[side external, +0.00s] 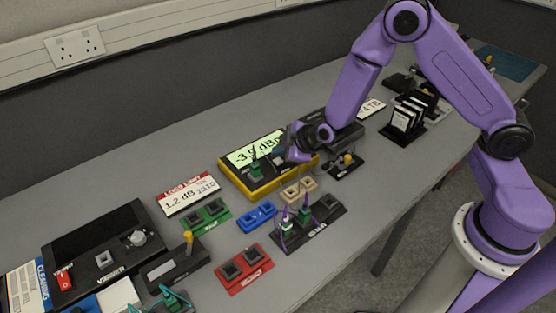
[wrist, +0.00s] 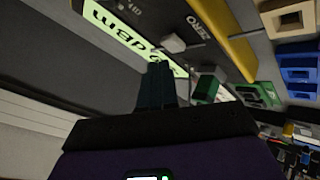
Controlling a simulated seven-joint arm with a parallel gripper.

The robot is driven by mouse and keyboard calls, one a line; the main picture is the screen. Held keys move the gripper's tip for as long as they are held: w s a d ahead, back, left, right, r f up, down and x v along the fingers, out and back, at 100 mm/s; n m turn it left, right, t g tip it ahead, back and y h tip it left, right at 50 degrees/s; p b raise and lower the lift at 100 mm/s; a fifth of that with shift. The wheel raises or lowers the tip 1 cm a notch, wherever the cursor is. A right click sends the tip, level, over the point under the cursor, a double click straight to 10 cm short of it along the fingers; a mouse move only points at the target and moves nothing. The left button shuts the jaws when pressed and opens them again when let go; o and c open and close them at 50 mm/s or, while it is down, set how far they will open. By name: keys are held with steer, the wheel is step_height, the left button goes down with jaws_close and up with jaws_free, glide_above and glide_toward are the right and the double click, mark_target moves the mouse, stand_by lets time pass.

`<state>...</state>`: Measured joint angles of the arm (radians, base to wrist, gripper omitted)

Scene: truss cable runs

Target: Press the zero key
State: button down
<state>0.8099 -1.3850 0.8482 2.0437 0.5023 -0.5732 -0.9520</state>
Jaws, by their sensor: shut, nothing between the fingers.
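The power meter is a dark box with a yellow surround (side external: 237,180); it also shows upside down in the wrist view (wrist: 240,55). Its lit green display (side external: 247,153) reads about -3.9 dBm, partly covered by my gripper. The zero key (wrist: 173,43) is a small grey square beside the printed word ZERO in the wrist view. In the side view I cannot make it out by my gripper. My gripper (wrist: 160,68) is shut and empty, its tips over the meter face just short of the key in the picture. Contact cannot be told.
A green connector (side external: 256,167) stands on the meter beside my fingers. Blue (side external: 257,215), beige (side external: 298,190) and green (side external: 206,215) adapter blocks sit in front and to the left. A white loss-limit card (side external: 187,195) lies left. Bare grey table lies behind.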

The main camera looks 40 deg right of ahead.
mark_target(281, 162)
steer(key=shift+f, duration=0.2)
stand_by(0.4)
steer(key=shift+f, duration=0.25)
steer(key=shift+f, duration=0.5)
stand_by(0.7)
steer(key=shift+r, duration=0.15)
stand_by(0.3)
steer(key=shift+r, duration=0.8)
steer(key=shift+r, duration=2.5)
